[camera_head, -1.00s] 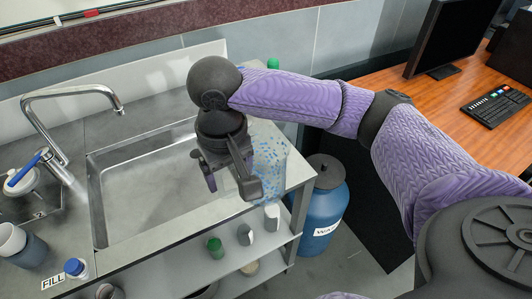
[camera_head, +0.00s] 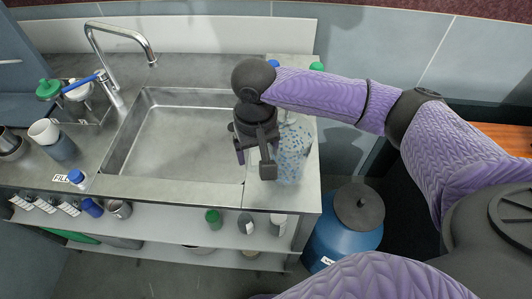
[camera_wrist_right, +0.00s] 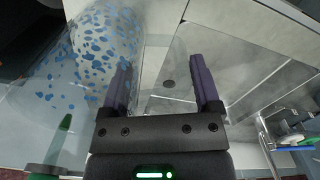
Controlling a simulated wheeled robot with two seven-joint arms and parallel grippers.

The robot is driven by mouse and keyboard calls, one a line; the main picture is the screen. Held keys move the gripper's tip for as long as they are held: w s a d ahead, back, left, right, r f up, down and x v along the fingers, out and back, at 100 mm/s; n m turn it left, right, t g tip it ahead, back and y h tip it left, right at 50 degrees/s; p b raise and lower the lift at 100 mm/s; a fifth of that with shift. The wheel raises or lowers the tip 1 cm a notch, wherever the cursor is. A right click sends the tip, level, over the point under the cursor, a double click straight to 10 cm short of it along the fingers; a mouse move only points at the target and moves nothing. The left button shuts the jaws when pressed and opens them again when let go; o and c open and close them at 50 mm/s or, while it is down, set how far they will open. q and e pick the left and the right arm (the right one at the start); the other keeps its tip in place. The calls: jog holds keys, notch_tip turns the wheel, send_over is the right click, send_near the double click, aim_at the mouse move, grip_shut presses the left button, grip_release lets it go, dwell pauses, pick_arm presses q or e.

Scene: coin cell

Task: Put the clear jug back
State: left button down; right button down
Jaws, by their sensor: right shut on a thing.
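The clear jug (camera_head: 293,152), see-through with blue specks, is over the counter strip to the right of the sink. My right gripper (camera_head: 254,160) is at the jug's left side, shut on it. In the right wrist view the jug (camera_wrist_right: 95,45) fills the upper left beside my right gripper (camera_wrist_right: 163,78), whose fingers show some space between them. The part held is see-through and hard to make out. I cannot tell whether the jug's base touches the counter. My left gripper is not in view.
The empty sink (camera_head: 135,140) with its tap (camera_head: 120,35) is left of the jug. A green cap (camera_head: 317,66) shows behind it. A blue barrel (camera_head: 340,240) stands on the floor at right. A lower shelf (camera_head: 180,228) holds several bottles. A white cup (camera_head: 44,131) is at left.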

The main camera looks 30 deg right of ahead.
notch_tip(320, 180, down, 4)
jog(key=shift+r+b, duration=0.1)
jog(key=shift+b, duration=0.3)
grip_release()
notch_tip(320, 180, up, 11)
jog(key=p, duration=0.4)
jog(key=shift+r, duration=0.65)
